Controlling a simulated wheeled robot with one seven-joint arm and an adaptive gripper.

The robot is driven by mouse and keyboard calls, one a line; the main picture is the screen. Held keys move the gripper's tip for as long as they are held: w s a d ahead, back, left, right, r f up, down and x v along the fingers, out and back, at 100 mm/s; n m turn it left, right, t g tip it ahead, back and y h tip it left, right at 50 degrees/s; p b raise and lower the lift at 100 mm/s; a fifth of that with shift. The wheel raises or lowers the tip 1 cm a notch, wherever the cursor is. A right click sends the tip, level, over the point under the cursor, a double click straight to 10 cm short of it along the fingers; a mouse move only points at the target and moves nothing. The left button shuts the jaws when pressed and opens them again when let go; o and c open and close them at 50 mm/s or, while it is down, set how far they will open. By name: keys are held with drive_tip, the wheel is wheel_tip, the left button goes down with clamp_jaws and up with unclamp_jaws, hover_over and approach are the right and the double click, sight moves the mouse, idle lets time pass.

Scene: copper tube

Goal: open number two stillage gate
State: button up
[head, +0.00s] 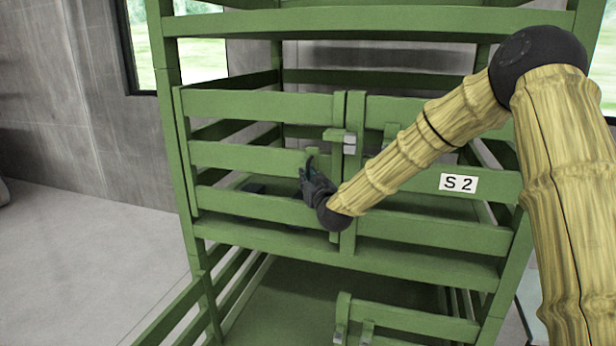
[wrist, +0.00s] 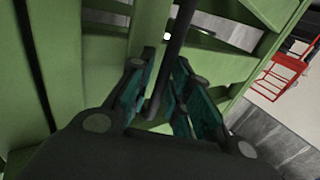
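The green stillage marked S 2 has a left gate (head: 235,155) and a right gate (head: 425,230) bearing the white label (head: 458,183). Both gates look closed, meeting at the middle uprights. A green latch piece with a grey end (head: 348,142) spans the join. My gripper (head: 305,174) is in front of the left gate, near its inner upright. In the wrist view my gripper (wrist: 166,58) has its teal-padded fingers apart, on either side of a dark handle bar (wrist: 178,35). The bar also shows in the head view (head: 309,162). Firm contact is not visible.
A lower gate (head: 405,319) stands below on the right, and a lower left gate (head: 172,310) sticks out toward me. Bare floor (head: 90,260) lies to the left. A red frame (wrist: 285,72) shows beyond the stillage in the wrist view.

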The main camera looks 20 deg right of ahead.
drive_tip(key=shift+w, duration=0.1)
clamp_jaws()
drive_tip(key=shift+a, duration=0.1)
